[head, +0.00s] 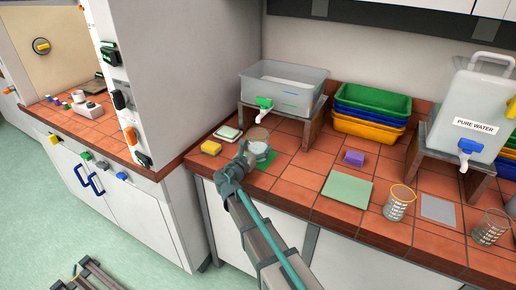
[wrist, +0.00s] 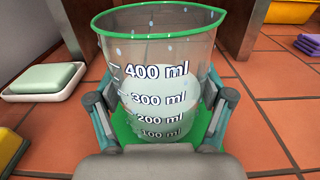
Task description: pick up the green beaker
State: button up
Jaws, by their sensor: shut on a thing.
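The green beaker is a clear beaker with a green rim and volume marks, upright between the two fingers in the wrist view (wrist: 158,55). It also shows in the head view (head: 258,136), partly hidden by my gripper. My gripper (head: 247,157) is shut on it, one finger on each side, as the wrist view also shows (wrist: 160,115). A green mat (wrist: 122,124) lies under the beaker. I cannot tell whether the beaker's base touches the mat.
A soap dish with a green bar (head: 228,132) and a yellow sponge (head: 211,147) lie left of the beaker. A clear tank with a tap (head: 285,88) stands on a raised stand behind it. A purple cloth (head: 354,158), a light green mat (head: 347,189) and an orange-rimmed beaker (head: 398,204) are to the right.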

aim_at(253, 145)
jog(key=shift+c, duration=1.1)
jog(key=shift+r, duration=0.2)
jog(key=shift+r, duration=0.8)
jog(key=shift+s+a+r+b, duration=0.2)
jog(key=shift+s+r+b, duration=0.35)
jog(key=shift+r, duration=0.2)
jog(key=b+v, duration=0.2)
jog(key=v, duration=1.5)
jog(key=shift+b, duration=0.3)
jog(key=shift+w, duration=0.1)
